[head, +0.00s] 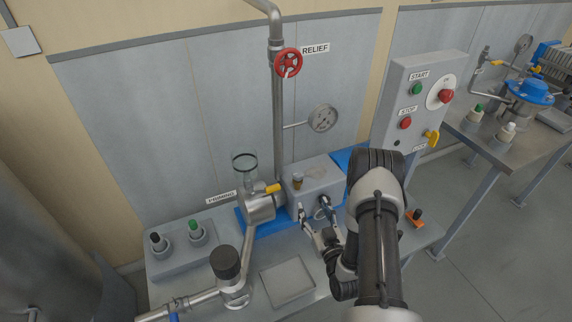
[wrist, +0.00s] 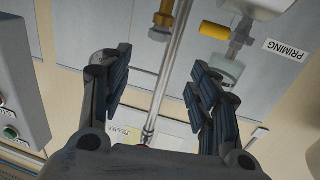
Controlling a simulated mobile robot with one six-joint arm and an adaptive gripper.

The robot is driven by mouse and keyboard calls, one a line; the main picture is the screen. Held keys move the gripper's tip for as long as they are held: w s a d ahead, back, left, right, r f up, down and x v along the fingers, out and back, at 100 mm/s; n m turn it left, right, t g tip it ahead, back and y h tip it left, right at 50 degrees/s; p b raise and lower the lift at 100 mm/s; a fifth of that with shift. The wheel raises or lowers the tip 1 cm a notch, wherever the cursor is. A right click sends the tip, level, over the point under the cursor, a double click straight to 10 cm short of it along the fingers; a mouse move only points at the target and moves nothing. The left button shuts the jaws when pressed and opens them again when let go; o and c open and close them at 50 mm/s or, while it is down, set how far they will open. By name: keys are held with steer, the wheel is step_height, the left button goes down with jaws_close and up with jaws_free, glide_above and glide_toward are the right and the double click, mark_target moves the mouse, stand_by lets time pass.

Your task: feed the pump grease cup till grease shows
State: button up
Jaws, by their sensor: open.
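The small brass grease cup (head: 297,181) stands upright on the grey pump housing (head: 318,178) in the head view. A brass fitting that looks like the same cup (wrist: 164,20) shows at the top of the wrist view, beyond the fingertips. My gripper (head: 314,210) is open and empty in front of the pump housing, lower than the cup and a little to its right. In the wrist view my gripper (wrist: 158,88) has its two dark padded fingers wide apart, with nothing between them. No grease can be made out.
A yellow-handled valve (head: 272,188) and clear priming glass (head: 244,170) stand left of the cup. A vertical pipe (head: 279,120) rises behind with a red relief wheel (head: 288,62) and gauge (head: 323,119). A control box (head: 420,100) stands right; a shallow tray (head: 288,283) lies in front.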

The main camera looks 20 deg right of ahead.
mark_target(300, 177)
steer(key=w+b, duration=0.1)
steer(key=w, duration=0.4)
steer(key=w+d+b, duration=0.1)
steer(key=w+b, duration=0.1)
steer(key=w, duration=0.4)
steer(key=w+d+b, duration=0.1)
steer(key=w, duration=0.5)
steer(key=shift+d, duration=0.1)
steer(key=c, duration=1.1)
